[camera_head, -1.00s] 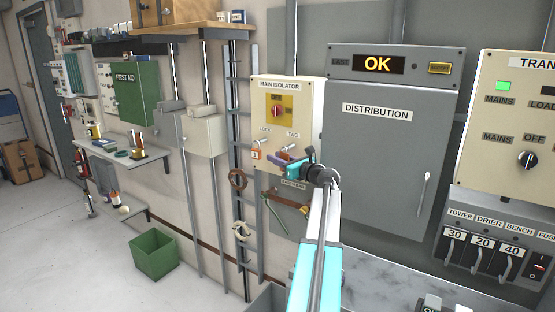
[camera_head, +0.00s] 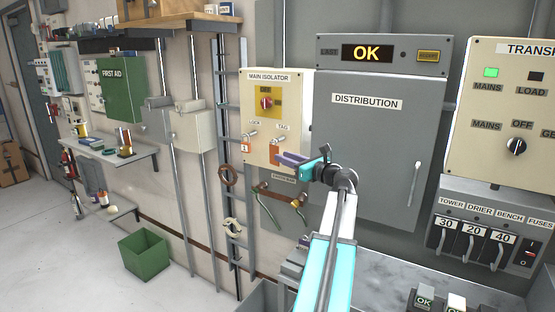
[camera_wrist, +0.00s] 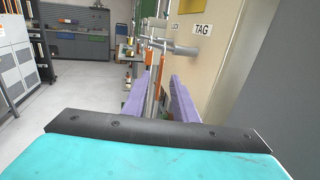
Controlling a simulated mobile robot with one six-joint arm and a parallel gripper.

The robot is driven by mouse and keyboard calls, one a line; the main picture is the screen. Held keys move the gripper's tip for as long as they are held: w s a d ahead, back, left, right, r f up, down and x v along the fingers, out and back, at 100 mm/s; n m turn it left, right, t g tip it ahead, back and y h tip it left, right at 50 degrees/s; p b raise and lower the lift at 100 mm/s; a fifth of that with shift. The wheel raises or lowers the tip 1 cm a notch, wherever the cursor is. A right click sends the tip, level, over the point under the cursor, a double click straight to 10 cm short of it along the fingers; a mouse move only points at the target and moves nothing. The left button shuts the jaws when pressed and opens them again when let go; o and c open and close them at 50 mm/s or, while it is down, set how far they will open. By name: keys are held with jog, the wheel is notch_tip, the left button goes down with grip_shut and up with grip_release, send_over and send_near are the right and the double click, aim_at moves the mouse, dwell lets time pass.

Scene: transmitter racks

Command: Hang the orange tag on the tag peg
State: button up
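The main isolator panel (camera_head: 252,116) carries a tag peg (camera_head: 280,141) under the TAG label, which also shows in the wrist view (camera_wrist: 185,49). The orange tag (camera_head: 273,156) shows just below that peg and appears to hang from it; its top is too small to tell clearly. In the wrist view an orange strip, seen nearly edge-on, shows below the pegs. My gripper (camera_head: 280,159) has purple fingers pointing at the tag from the right. In the wrist view the fingers (camera_wrist: 158,98) are apart, with a gap between them, just short of the tag.
An orange padlock (camera_head: 245,146) hangs at the lock peg, left of the tag peg. The distribution cabinet (camera_head: 365,155) stands close on the right. An earth bar with green clips (camera_head: 297,203) is below. A ladder-like cable rack (camera_head: 226,110) is to the left.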

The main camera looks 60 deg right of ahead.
jog(key=shift+b+v, duration=0.4)
jog(key=shift+v, duration=1.55)
